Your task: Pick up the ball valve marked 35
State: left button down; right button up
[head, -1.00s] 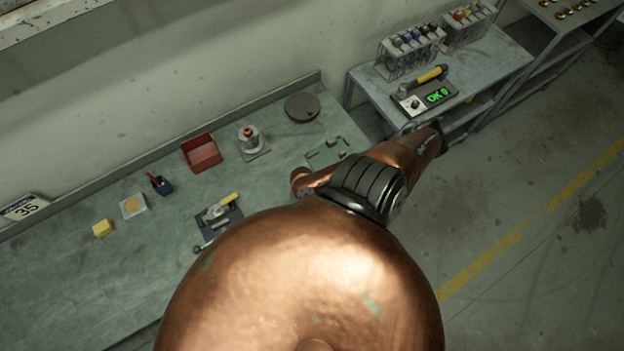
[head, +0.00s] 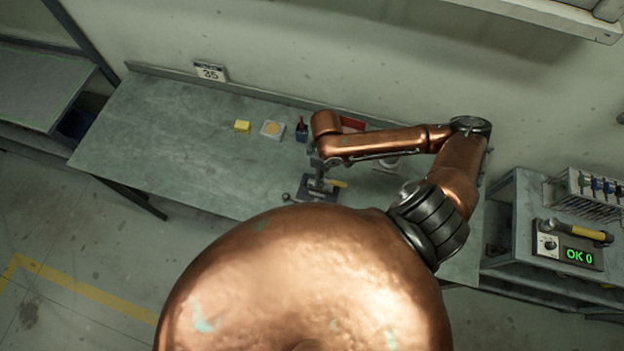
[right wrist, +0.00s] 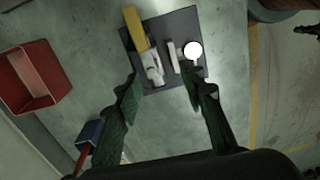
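A valve with a yellow handle (head: 338,183) and a grey metal body lies on a dark mat (head: 303,197) on the workbench. In the right wrist view the valve's grey body (right wrist: 153,68) and yellow handle (right wrist: 135,28) show clearly on the mat (right wrist: 184,22). No number is readable on it. My right gripper (head: 317,182) points down over the mat, partly hiding the valve. In the right wrist view my right gripper (right wrist: 160,84) is open, its fingers apart on either side near the valve body, with nothing held. My left gripper is out of view.
A yellow block (head: 242,127), a plate with a yellow disc (head: 272,129) and a blue pen cup (head: 301,133) are behind the mat. A red bin (right wrist: 40,75) is nearby. The bench's left is clear.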

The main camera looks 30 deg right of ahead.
aim_at(329, 188)
jog(key=shift+w+d+r, duration=0.25)
jog(key=shift+w+r, duration=0.1)
jog(key=shift+w, duration=0.35)
jog(key=shift+w+f+n, duration=0.15)
jog(key=shift+f+n, duration=0.15)
jog(key=shift+f, duration=0.95)
jog(key=f, duration=0.3)
jog(key=f+p, duration=0.1)
jog(key=shift+s+f, duration=0.15)
jog(key=shift+s, duration=0.2)
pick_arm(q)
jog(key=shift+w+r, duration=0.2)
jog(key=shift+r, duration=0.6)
pick_arm(e)
jog(key=shift+f, duration=0.4)
grip_shut()
